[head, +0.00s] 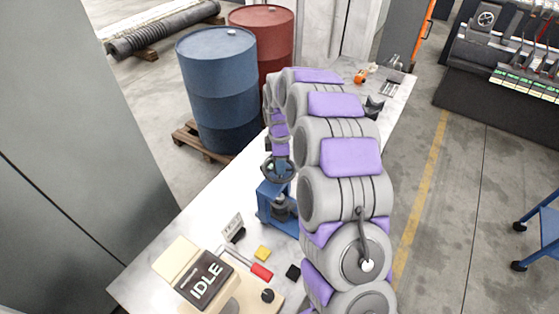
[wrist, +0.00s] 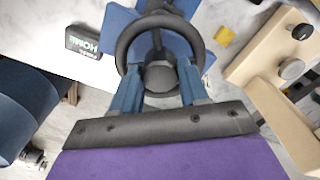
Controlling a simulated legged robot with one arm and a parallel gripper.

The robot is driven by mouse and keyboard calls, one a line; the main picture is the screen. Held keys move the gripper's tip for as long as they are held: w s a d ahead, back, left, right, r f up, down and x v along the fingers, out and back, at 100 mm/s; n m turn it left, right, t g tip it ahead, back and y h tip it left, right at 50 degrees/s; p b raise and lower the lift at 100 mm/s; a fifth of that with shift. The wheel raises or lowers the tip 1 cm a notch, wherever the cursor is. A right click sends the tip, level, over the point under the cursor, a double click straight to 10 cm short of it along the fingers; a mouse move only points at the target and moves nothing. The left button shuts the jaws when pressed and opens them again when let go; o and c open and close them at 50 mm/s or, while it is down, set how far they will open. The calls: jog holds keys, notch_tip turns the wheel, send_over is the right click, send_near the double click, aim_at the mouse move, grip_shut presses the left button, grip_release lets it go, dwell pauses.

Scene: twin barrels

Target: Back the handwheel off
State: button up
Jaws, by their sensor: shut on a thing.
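The handwheel (head: 265,169) is a dark ring on top of a blue press-like stand (head: 266,207) on the pale bench. In the wrist view the handwheel (wrist: 122,43) lies just beyond my gripper (wrist: 159,76), its spokes meeting near the middle. My purple-padded arm hides part of the bench to the right of the stand. The exact finger contact is partly hidden.
A small sign (head: 232,226) and yellow block (head: 262,253) lie close by. Blue (head: 222,95) and red (head: 268,35) barrels stand behind the bench.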

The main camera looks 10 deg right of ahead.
jog(key=shift+w, duration=0.1)
dwell(0.4)
jog(key=o, duration=1.1)
jog(key=shift+c, duration=0.2)
notch_tip(320, 180, up, 17)
jog(key=shift+r, duration=0.15)
